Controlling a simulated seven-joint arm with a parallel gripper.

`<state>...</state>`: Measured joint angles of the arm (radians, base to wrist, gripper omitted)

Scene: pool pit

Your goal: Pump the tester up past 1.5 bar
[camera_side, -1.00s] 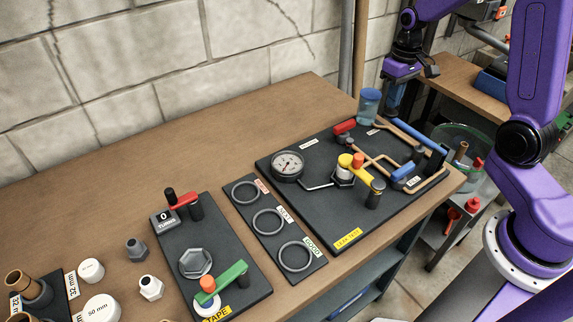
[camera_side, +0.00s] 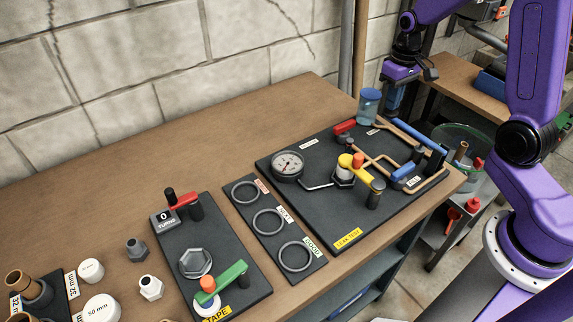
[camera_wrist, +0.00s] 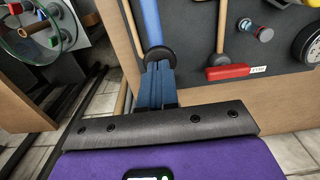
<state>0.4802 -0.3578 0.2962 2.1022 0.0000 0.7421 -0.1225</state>
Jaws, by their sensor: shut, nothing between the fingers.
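The tester is a dark leak-test board (camera_side: 312,225) on the bench, with copper pipes and a round white-faced gauge (camera_side: 288,164); its reading is too small to tell. A long blue pump handle (camera_side: 420,135) lies at the board's right side, near a black post (camera_side: 434,161). In the wrist view, the shut blue fingers (camera_wrist: 157,68) reach to a black round piece (camera_wrist: 158,54) at the handle's end (camera_wrist: 150,20). I cannot tell whether they touch it.
Red (camera_side: 345,127), yellow (camera_side: 366,174) and short blue (camera_side: 403,171) valve levers stand on the board. Left are a ring board (camera_side: 275,238) and a tape station (camera_side: 224,256). A grey pipe (camera_side: 346,45) rises behind. The bench's back left is clear.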

